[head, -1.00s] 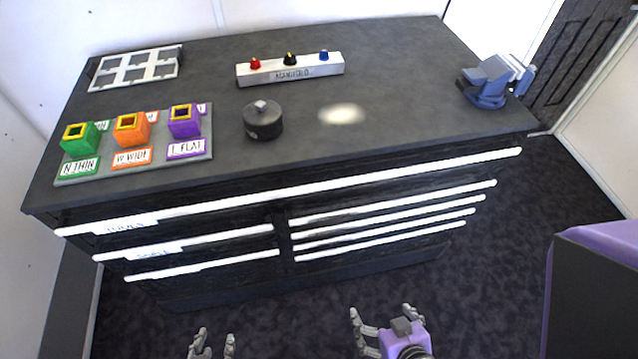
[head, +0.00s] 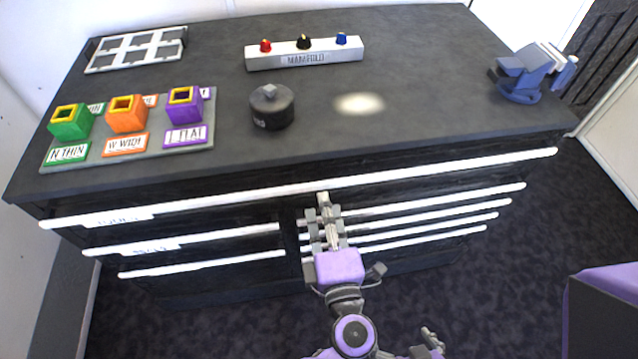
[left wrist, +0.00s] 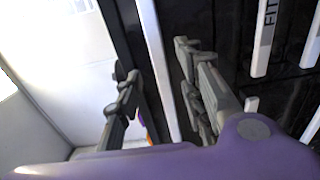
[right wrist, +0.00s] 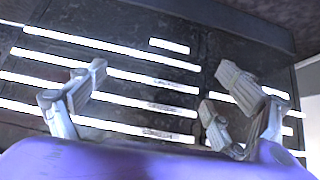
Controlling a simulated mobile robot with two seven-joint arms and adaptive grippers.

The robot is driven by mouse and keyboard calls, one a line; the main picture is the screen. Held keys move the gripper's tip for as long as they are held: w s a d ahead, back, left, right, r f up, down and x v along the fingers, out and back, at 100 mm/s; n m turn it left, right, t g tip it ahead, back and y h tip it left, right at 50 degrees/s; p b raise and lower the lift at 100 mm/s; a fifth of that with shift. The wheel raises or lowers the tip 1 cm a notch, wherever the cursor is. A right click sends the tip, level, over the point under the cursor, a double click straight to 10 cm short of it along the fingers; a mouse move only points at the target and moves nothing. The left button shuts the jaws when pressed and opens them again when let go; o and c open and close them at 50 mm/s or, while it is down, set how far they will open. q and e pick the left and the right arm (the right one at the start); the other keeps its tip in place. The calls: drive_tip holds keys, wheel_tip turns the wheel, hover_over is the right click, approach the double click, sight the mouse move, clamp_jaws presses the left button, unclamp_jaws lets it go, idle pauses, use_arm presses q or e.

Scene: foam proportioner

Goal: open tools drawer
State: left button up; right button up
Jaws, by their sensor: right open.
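The tools drawer is the top, full-width drawer of the dark cabinet, with a long white bar handle (head: 220,198) and a "TOOLS" label (head: 118,218) at its left end. It looks shut. My left gripper (head: 322,216) is at the cabinet front, by the middle of that handle. In the left wrist view its open fingers stand on either side of a white bar handle (left wrist: 155,70); contact cannot be told. My right gripper (head: 432,342) is low, apart from the cabinet; the right wrist view shows its fingers open and empty (right wrist: 160,95).
Other drawers with white handles (head: 190,238) lie below. The cabinet top (head: 420,70) carries green, orange and purple nozzle blocks (head: 127,115), a dark round canister (head: 272,106), a manifold (head: 305,55), a white rack (head: 138,50) and a blue device (head: 530,75).

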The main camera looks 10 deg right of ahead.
sight(320, 188)
use_arm(q)
drive_tip(key=w+p, duration=0.1)
drive_tip(key=w, duration=0.6)
clamp_jaws()
drive_tip(key=shift+s, duration=0.1)
